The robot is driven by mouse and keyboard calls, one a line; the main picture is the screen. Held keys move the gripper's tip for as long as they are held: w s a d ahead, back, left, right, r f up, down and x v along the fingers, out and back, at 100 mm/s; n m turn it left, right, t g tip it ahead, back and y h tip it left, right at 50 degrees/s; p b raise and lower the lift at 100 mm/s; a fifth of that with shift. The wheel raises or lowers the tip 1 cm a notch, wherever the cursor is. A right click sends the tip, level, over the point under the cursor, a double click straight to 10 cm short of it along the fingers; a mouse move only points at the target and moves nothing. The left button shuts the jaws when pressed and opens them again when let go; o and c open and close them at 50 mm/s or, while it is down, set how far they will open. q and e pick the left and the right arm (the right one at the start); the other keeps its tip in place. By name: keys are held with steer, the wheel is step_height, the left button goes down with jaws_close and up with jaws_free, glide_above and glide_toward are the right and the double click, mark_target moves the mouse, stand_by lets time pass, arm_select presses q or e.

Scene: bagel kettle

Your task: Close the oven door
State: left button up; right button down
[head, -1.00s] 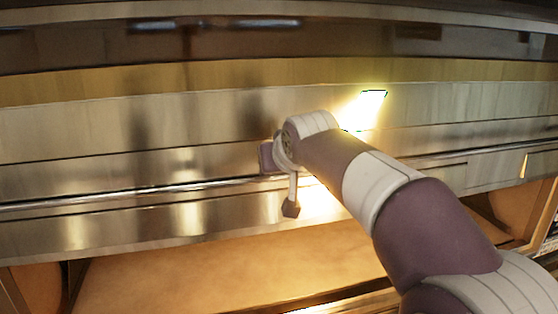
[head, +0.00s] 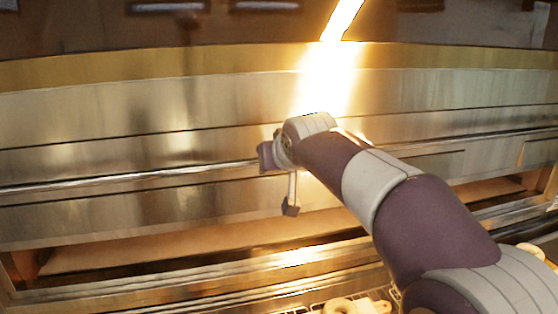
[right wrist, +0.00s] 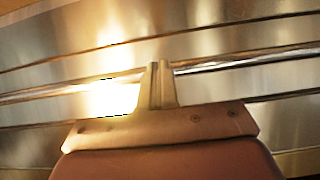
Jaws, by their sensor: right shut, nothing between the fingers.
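The oven door (head: 110,110) is a wide shiny steel panel with a long horizontal bar handle (head: 120,180). A narrowed gap with a tan interior (head: 200,240) shows below the panel, so the door stands partly open. My right gripper (head: 268,158) is at the handle bar near the middle of the door. In the right wrist view its two fingers (right wrist: 157,80) are together and empty, overlapping the bar (right wrist: 210,65). I cannot tell whether they touch it. My left gripper is not in view.
Steel ledges (head: 190,285) run below the gap. A bagel (head: 350,306) lies on a wire rack at the bottom edge. A strong glare (head: 325,80) hides part of the panel above my arm.

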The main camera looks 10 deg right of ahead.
arm_select(q)
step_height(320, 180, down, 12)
steer(key=b, duration=1)
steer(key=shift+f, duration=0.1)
arm_select(e)
step_height(320, 180, down, 14)
steer(key=shift+w, duration=0.15)
